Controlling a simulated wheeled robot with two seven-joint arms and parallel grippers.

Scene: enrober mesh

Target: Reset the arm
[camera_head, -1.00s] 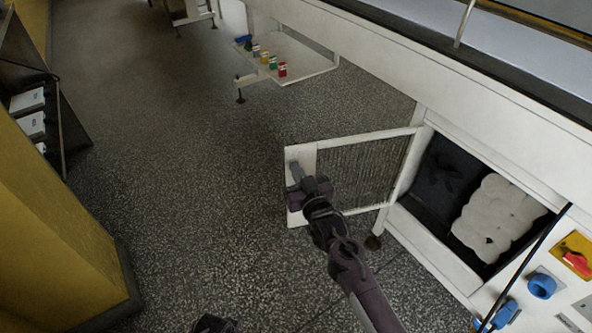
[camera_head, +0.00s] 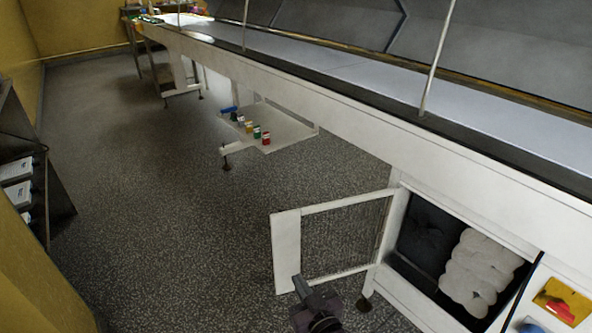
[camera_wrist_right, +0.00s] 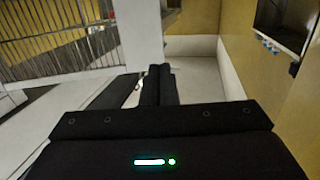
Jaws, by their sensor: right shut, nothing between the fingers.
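My right gripper (camera_head: 299,285) shows at the bottom of the head view, in front of the lower left corner of an open mesh door (camera_head: 287,243). It is shut and empty. In the right wrist view, its two dark fingers (camera_wrist_right: 160,84) lie together, and the mesh door (camera_wrist_right: 138,38) stands beyond them on the left. From these views I cannot tell whether the fingertips touch the door frame. Most of my right arm is out of the head view. My left gripper is not in view.
The door hangs from a white machine with an open compartment (camera_head: 398,277) holding a dark item and pale rounded pieces (camera_head: 474,270). A low shelf (camera_head: 290,128) carries several small coloured items. A yellow surface (camera_head: 40,285) stands at left. The floor between (camera_head: 170,220) is clear.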

